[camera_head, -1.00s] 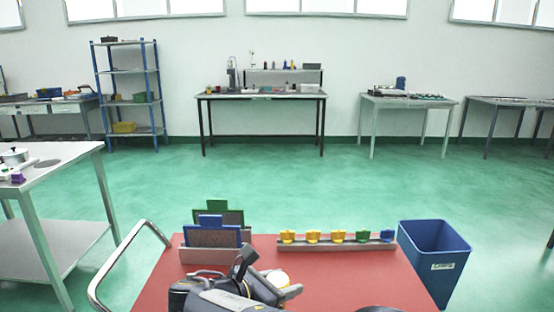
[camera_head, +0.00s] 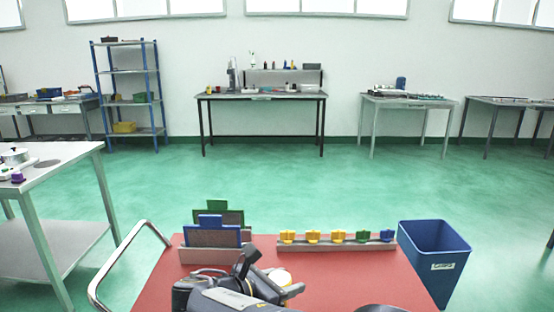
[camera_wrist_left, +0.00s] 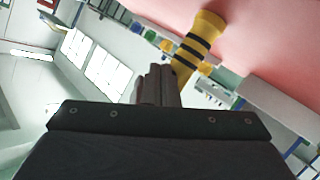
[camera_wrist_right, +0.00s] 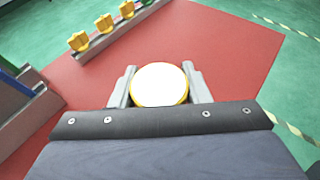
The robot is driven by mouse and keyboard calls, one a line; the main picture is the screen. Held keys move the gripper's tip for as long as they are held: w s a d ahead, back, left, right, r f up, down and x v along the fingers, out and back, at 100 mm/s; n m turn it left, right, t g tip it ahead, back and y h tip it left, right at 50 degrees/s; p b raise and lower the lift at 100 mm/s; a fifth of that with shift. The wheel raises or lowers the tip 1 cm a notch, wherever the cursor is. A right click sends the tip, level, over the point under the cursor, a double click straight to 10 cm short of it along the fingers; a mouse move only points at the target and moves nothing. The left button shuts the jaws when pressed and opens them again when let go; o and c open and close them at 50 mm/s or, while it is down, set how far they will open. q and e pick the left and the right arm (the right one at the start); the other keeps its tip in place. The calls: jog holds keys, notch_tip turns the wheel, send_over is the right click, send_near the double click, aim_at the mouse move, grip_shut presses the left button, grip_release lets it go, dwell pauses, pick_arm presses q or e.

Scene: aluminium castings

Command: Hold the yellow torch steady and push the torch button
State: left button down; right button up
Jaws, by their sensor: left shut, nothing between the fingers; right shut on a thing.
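The yellow torch (camera_head: 281,275) is partly hidden behind my arms above the red table top in the head view. In the right wrist view the torch (camera_wrist_right: 160,85) shows its round white face and yellow rim. My right gripper (camera_wrist_right: 160,92) is shut on it, one finger on each side. In the left wrist view the torch (camera_wrist_left: 196,42) is yellow with black bands and lies tilted just beyond my left gripper (camera_wrist_left: 160,72). The left gripper is shut and empty, its tips close to the torch; I cannot tell whether they touch. The button is not discernible.
A rack of yellow, green and blue pieces (camera_head: 337,245) stands at the red table's (camera_head: 345,275) far edge. A holder with blue and green panels (camera_head: 213,252) stands at its left. A blue bin (camera_head: 435,255) stands right of the table. The table's right part is mostly clear.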

pick_arm(q)
jog(key=shift+w+a+n, duration=0.3)
jog(key=shift+w+a, duration=0.05)
dwell(0.3)
jog(key=shift+s+a, duration=0.1)
jog(key=shift+s, duration=0.5)
jog(key=shift+s+r, duration=0.2)
jog(key=shift+s, duration=0.35)
jog(key=s, duration=0.5)
jog(key=shift+s+d, duration=0.2)
jog(key=shift+d, duration=0.15)
dwell(1.4)
